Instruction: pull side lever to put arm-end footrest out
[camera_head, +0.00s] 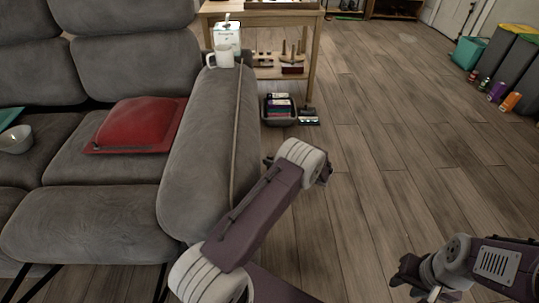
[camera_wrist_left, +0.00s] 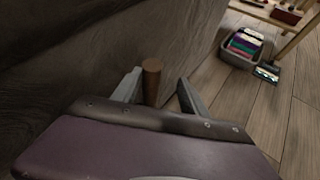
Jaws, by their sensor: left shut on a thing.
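The grey sofa's arm-end seat (camera_head: 70,160) is beside the padded armrest (camera_head: 205,130). A grey padded front section (camera_head: 85,225) lies at that seat's front edge; I cannot tell how far out it is. In the left wrist view, the side lever (camera_wrist_left: 152,78) is a short brown wooden post beside the sofa's dark side. My left gripper (camera_wrist_left: 158,90) is shut on it, with one finger on each side. In the head view my left arm hides that gripper and the lever. My right gripper (camera_head: 408,278) is low at the right, away from the sofa; its jaws are unclear.
A red cushion (camera_head: 138,123) lies on the seat. A white mug (camera_head: 224,57) and a carton (camera_head: 227,36) stand on the armrest. A grey bin (camera_head: 279,108) of coloured items sits by a wooden table (camera_head: 313,62).

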